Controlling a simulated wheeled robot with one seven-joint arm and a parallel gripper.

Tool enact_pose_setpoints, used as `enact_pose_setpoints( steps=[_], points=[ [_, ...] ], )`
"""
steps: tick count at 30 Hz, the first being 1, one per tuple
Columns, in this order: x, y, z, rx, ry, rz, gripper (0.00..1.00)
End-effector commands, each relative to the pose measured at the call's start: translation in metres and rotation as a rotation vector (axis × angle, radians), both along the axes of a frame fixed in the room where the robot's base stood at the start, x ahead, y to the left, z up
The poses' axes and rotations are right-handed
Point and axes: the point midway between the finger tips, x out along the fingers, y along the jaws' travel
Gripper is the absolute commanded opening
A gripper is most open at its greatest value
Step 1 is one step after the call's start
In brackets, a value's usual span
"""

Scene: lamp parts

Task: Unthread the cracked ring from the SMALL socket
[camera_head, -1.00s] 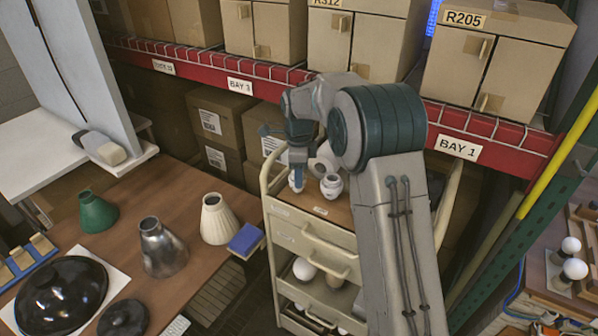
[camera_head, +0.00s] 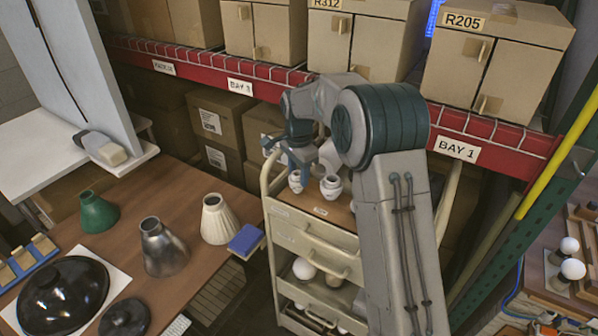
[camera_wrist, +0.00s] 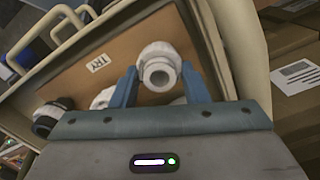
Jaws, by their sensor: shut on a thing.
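Two white sockets stand on the brown top of the trolley in the head view, a slightly smaller-looking left one (camera_head: 296,183) and a right one (camera_head: 332,187). My gripper (camera_head: 301,160) is over the left one, its blue fingers tilted. In the wrist view, my gripper (camera_wrist: 161,84) has its two blue fingers on either side of a white round piece with a central hole, the ring (camera_wrist: 159,73), and is shut on it. I cannot tell whether the ring is still seated on the socket. No crack is discernible.
In the wrist view, another white part (camera_wrist: 103,98) and a dark-and-white part (camera_wrist: 50,114) lie left, near a "TRY" label (camera_wrist: 97,63). The trolley (camera_head: 310,235) has raised rails. A brown table (camera_head: 185,195) with lamp shades stands left; a red shelf beam (camera_head: 240,87) runs behind.

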Motion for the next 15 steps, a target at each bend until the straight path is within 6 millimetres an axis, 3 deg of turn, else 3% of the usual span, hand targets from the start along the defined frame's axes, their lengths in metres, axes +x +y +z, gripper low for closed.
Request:
enact_pose_setpoints(
  steps=[6, 15],
  points=[
    [0.0011, 0.0009, 0.0018, 0.002, -0.002, 0.150, 0.14],
    [0.0011, 0.0011, 0.0018, 0.001, -0.003, 0.160, 0.14]
  ],
)
